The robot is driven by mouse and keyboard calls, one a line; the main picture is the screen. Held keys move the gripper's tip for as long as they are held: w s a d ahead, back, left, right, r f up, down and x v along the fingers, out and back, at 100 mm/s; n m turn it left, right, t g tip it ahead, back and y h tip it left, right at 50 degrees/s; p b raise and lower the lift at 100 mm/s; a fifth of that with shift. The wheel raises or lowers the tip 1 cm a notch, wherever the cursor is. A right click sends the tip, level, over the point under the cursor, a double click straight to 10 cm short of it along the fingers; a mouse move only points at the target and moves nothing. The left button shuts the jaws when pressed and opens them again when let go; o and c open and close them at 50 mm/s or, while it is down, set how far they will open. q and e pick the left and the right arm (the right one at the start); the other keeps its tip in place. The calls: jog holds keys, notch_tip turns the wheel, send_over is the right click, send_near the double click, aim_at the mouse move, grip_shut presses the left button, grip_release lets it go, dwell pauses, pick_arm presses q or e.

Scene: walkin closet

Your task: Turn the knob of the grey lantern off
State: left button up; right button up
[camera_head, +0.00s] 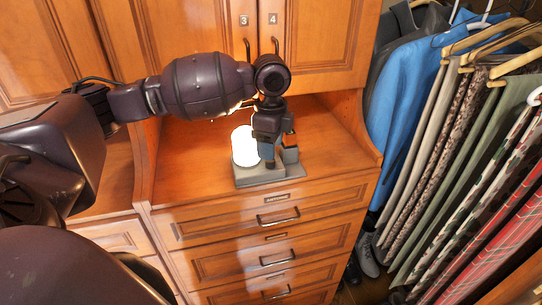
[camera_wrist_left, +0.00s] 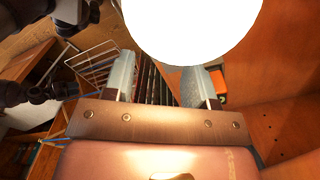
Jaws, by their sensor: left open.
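The grey lantern stands on the wooden counter, with its grey base (camera_head: 262,180) near the front edge and its white lamp (camera_head: 243,147) brightly lit. The lamp also shows as a large white glow (camera_wrist_left: 195,25) at the top of the left wrist view. My left gripper (camera_head: 270,158) points down at the lantern, just right of the lamp and over the base. In the left wrist view its two fingers (camera_wrist_left: 160,82) are apart, with nothing seen held between them. I cannot make out the knob; the gripper covers part of the lantern. My right gripper is not seen clearly in either view.
Cabinet doors (camera_head: 310,40) with handles rise behind the counter. Drawers (camera_head: 275,217) lie below it. Hanging clothes (camera_head: 440,160) fill the right side, with shoes (camera_head: 368,255) on the floor beneath. The counter (camera_head: 185,165) left of the lantern is clear.

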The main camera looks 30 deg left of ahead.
aim_at(270, 163)
pick_arm(q)
jog(key=shift+f, duration=2)
